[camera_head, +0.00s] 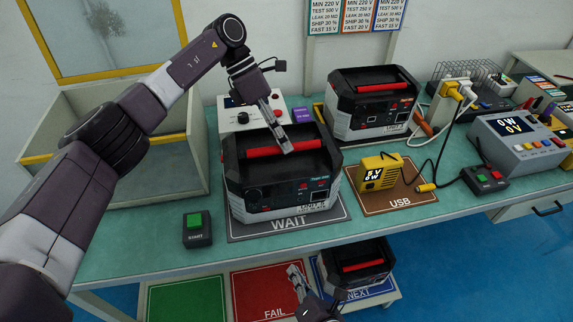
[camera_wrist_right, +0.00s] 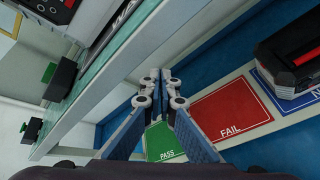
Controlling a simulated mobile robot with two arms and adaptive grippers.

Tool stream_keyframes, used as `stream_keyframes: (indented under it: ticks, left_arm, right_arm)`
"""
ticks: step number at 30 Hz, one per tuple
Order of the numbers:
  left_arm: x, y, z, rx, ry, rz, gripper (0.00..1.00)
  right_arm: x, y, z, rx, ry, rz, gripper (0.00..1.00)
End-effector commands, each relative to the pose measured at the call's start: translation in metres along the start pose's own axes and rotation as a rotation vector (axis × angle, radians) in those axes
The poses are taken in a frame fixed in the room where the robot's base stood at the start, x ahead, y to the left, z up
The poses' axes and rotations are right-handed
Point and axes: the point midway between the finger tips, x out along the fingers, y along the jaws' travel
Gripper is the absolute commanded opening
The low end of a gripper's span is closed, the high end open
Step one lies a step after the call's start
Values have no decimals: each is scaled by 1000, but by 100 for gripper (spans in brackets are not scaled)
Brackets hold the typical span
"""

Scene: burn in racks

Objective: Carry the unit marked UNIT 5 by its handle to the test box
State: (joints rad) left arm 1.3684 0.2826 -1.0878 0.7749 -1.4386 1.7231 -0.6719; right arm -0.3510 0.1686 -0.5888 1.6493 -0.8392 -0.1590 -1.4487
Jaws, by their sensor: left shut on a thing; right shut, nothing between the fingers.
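A black and grey unit with a red handle (camera_head: 268,185) is at the WAIT mat (camera_head: 245,231) on the bench. Its small front label is hard to read, so I cannot confirm UNIT 5. My left gripper (camera_head: 283,138) is shut on its red handle from above. I cannot tell whether the unit is raised off the mat. An open grey box with yellow trim (camera_head: 70,122) stands at the left, probably the test box, with a yellow-framed window above it. My right gripper (camera_head: 300,282) is shut and empty below the bench edge; it also shows in the right wrist view (camera_wrist_right: 160,76).
A second unit (camera_head: 370,118) stands behind to the right. Another unit (camera_head: 352,262) sits on the lower shelf at NEXT, beside the red FAIL mat (camera_head: 270,285). A green START button (camera_head: 196,226), yellow meter (camera_head: 380,176) and cabled grey supply (camera_head: 520,150) are on the bench.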

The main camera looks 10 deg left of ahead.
Motion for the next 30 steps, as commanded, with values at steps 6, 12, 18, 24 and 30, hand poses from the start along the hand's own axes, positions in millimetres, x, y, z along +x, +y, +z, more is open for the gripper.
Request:
stream_keyframes:
  ticks: [6, 12, 18, 24, 30]
  left_arm:
    - [0, 0, -1, -1, 1, 1, 2]
    - [0, 0, -1, -1, 1, 1, 2]
    - [0, 0, -1, -2, 1, 1, 2]
    - [0, 0, -1, -2, 1, 0, 2]
    - [0, 0, -1, -1, 2, 0, 2]
  right_arm:
    - [-29, 117, 67, -504, -188, 139, 0]
    - [-59, 153, 130, -741, -363, 41, 0]
    - [-71, 165, 156, -817, -431, -8, 0]
    - [-49, 170, 167, -820, -437, -11, 0]
    - [-10, 176, 183, -819, -436, -11, 0]
